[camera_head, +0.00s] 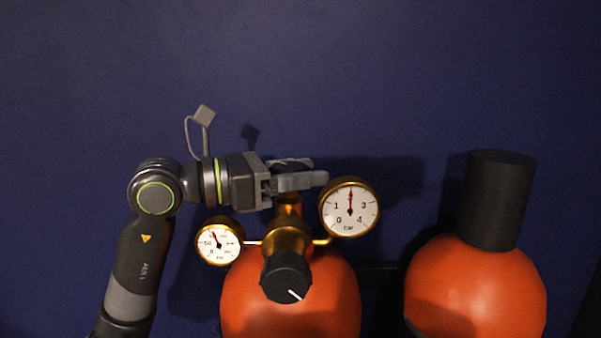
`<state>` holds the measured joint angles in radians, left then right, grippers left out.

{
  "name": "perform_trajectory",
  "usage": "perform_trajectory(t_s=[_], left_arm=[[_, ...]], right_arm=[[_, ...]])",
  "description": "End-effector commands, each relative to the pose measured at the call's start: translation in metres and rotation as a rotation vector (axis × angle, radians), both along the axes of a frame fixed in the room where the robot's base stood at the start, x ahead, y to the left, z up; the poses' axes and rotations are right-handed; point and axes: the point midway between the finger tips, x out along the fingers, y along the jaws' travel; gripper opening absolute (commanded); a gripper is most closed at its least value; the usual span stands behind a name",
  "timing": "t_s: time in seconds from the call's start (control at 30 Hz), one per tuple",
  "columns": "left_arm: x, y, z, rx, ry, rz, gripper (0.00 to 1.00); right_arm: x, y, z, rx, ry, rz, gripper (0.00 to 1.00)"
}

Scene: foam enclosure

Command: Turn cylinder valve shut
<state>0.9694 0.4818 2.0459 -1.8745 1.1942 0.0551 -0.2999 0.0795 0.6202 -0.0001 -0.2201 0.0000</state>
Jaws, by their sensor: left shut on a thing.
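An orange gas cylinder (290,310) stands upright at the lower middle with a brass regulator (287,241) on top. A black knob (286,279) with a white mark pointing to the lower right faces me. My left gripper (305,181) comes in from the left above the regulator. It is shut on the cylinder valve at the top of the brass stem (290,203); its fingers hide most of the valve. The right gauge (350,207) has its needle pointing straight up; the left gauge (219,243) has its needle tilted to the upper left. My right gripper is not in view.
A second orange cylinder (476,295) with a black cap (497,199) stands to the right, apart from the first. A dark blue wall (300,70) is behind everything. The space above the cylinders is free.

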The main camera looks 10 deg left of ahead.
Motion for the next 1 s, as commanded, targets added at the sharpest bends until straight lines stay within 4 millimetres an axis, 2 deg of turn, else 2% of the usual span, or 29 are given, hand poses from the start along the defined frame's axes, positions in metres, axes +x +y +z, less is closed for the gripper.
perform_trajectory(t_s=[0.27, 0.6, 1.0], left_arm=[[-0.001, 0.0, -0.002, 0.0, 0.0, -0.12, 0.26], [-0.006, -0.002, -0.001, -0.005, 0.001, -0.403, 0.26], [-0.011, -0.002, 0.001, -0.002, -0.001, -0.688, 0.26]], right_arm=[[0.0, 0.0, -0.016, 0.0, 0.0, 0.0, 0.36], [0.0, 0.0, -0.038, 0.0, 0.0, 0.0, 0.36], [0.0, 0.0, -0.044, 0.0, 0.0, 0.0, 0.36]])
